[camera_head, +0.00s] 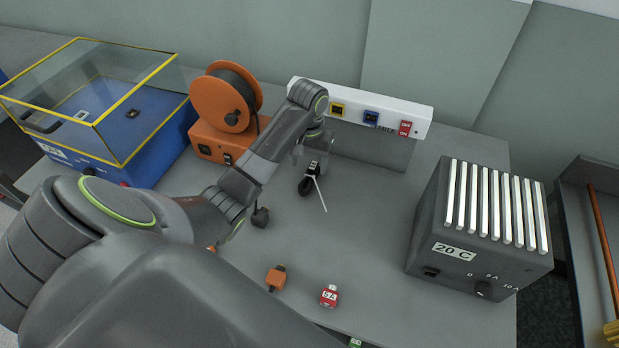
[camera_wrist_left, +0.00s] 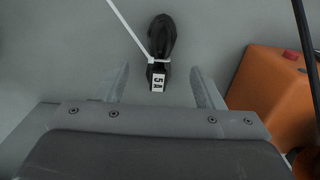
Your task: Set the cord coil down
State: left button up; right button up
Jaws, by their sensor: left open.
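The cord coil (camera_head: 308,186) is a black bundle with a white tie and a "5 A" tag. It appears to lie on the grey bench top (camera_head: 375,230), below my left gripper (camera_head: 312,158). In the left wrist view the coil (camera_wrist_left: 162,38) lies ahead of the left gripper (camera_wrist_left: 158,72). The two fingers are spread apart with the tag between them, and neither visibly touches it. The long white tie end sticks out over the bench. My left arm hides part of the bench. My right gripper is not in view.
An orange cord reel (camera_head: 226,100) stands behind the arm, beside a blue box with a clear cover (camera_head: 120,85). A white socket strip (camera_head: 360,105) is at the back. A grey ribbed unit (camera_head: 480,235) stands right. Small orange (camera_head: 276,278) and red (camera_head: 329,296) plugs lie in front.

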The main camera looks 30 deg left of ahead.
aim_at(309, 175)
pick_arm(q)
jog(key=shift+f, duration=0.45)
jog(key=shift+w+a+f+b, duration=0.1)
jog(key=shift+w+f+b, duration=0.05)
jog(key=shift+f+b, duration=0.8)
jog(key=shift+w+f, duration=0.2)
jog(key=shift+f, duration=1.2)
jog(key=c, duration=1.3)
jog(key=shift+r, duration=0.3)
notch_tip(309, 175, up, 3)
jog(key=shift+r+p, duration=0.1)
jog(key=shift+p, duration=0.25)
notch_tip(309, 175, up, 4)
jog(key=p, duration=0.3)
jog(key=shift+r, duration=0.1)
jog(key=shift+r+p, duration=1.05)
jog(key=shift+p, duration=0.25)
